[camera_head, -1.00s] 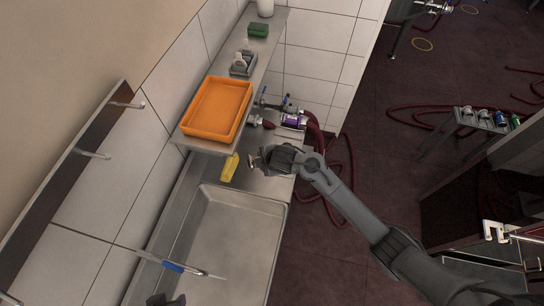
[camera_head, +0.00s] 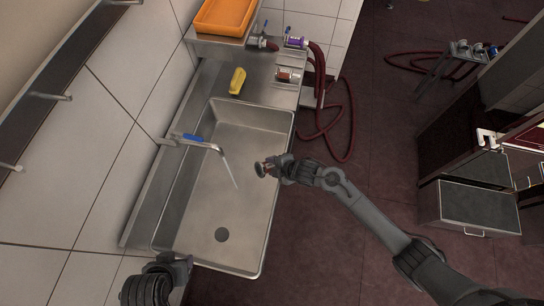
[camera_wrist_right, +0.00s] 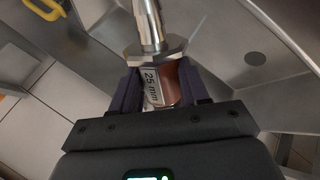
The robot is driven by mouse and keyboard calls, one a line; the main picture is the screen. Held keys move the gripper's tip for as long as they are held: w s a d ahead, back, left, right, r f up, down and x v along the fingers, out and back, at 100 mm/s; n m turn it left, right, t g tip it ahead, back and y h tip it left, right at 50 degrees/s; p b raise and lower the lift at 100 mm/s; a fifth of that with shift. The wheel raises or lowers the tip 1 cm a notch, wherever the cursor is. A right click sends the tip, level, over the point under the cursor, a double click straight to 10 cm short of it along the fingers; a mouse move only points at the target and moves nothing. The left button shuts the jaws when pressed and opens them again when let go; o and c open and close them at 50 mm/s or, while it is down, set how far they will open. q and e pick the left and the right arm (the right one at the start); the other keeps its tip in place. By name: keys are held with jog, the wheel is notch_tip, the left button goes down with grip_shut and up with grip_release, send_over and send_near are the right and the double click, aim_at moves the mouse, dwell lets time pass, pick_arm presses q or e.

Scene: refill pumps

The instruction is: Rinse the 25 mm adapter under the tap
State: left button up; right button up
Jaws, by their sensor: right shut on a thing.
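My right gripper (camera_head: 270,168) is shut on the 25 mm adapter (camera_head: 260,169), over the right side of the sink (camera_head: 215,205). In the right wrist view the adapter (camera_wrist_right: 158,60) shows a steel neck and flange, a copper-coloured body and a "25 mm" label between the dark jaws. The tap (camera_head: 205,144) with a blue handle reaches over the sink from the left, and a thin stream of water (camera_head: 229,171) falls from its spout. The adapter is right of the stream, apart from it. My left gripper (camera_head: 178,268) is at the sink's near left corner, its jaws unclear.
A yellow object (camera_head: 237,80) and a small copper-and-steel fitting (camera_head: 287,75) lie on the counter behind the sink. An orange tray (camera_head: 222,18) is on the shelf above. Dark red hoses (camera_head: 335,110) lie right of the counter. The basin is empty around its drain (camera_head: 222,235).

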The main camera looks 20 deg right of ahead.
jog(key=f, duration=0.1)
jog(key=f+b, duration=0.2)
jog(key=shift+s+a+f+t+y, duration=0.3)
jog(key=shift+y, duration=0.1)
jog(key=w+a+f+b, duration=0.2)
jog(key=w+a+b, duration=0.1)
jog(key=a+b, duration=0.2)
jog(key=w+a+f+b, duration=0.2)
jog(key=w+a+b, duration=0.2)
jog(key=a+b, duration=0.2)
jog(key=shift+a+f, duration=0.15)
jog(key=shift+a, duration=0.9)
dwell(1.5)
